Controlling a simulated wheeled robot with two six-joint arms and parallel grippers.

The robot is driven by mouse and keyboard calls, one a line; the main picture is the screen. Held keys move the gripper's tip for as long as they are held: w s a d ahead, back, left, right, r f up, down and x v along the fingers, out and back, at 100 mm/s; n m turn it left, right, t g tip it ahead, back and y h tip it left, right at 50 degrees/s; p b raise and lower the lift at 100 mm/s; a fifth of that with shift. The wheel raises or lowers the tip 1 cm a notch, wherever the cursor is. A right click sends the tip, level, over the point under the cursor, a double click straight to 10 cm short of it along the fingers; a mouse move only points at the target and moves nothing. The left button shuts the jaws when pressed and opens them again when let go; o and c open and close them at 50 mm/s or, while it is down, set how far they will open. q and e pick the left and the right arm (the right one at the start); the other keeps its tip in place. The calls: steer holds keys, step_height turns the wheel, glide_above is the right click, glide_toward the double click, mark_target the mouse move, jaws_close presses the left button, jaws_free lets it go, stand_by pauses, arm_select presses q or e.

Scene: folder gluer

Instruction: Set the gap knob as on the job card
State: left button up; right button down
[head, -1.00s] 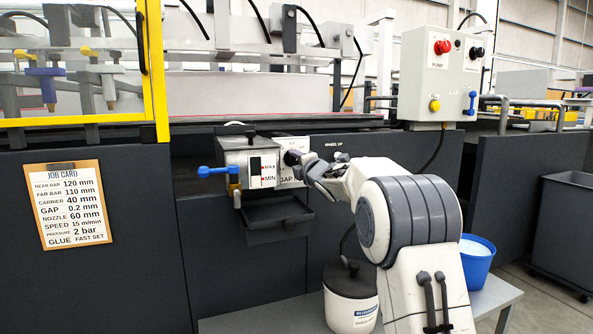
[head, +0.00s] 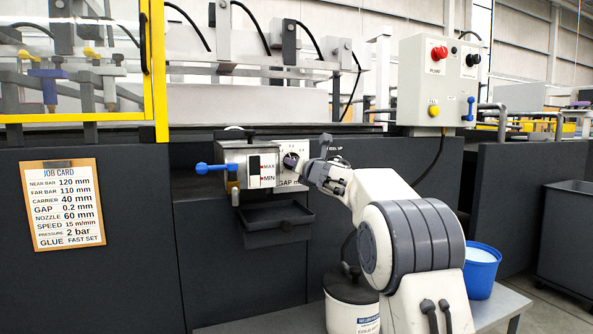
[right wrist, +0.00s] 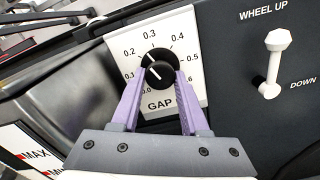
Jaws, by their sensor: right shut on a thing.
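White marks on the knob lean to the upper left, toward the 0.2 to 0.3 side; I cannot tell the exact reading. My right gripper (right wrist: 160,76) has its purple fingers shut on the knob, one on each side. In the head view the knob (head: 290,160) is partly hidden by my right gripper (head: 296,163). The job card (head: 62,205) at the left reads gap 0.2 mm. My left gripper is not in view.
A white wheel lever (right wrist: 273,65) labelled up and down stands right of the dial. A blue-handled valve (head: 205,168) and a dark tray (head: 277,222) are by the glue unit. A lidded pot (head: 352,312) and a blue bucket (head: 481,272) stand below.

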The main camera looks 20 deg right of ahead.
steer(key=shift+f+n+b, duration=0.2)
steer(key=shift+n+b, duration=0.4)
steer(key=shift+n, duration=1.6)
steer(key=shift+c, duration=2.2)
jaws_free()
steer(key=shift+r, duration=0.1)
steer(key=s+b, duration=0.2)
steer(key=s, duration=0.8)
steer(key=shift+s+d+b, duration=0.25)
steer(key=shift+b, duration=0.1)
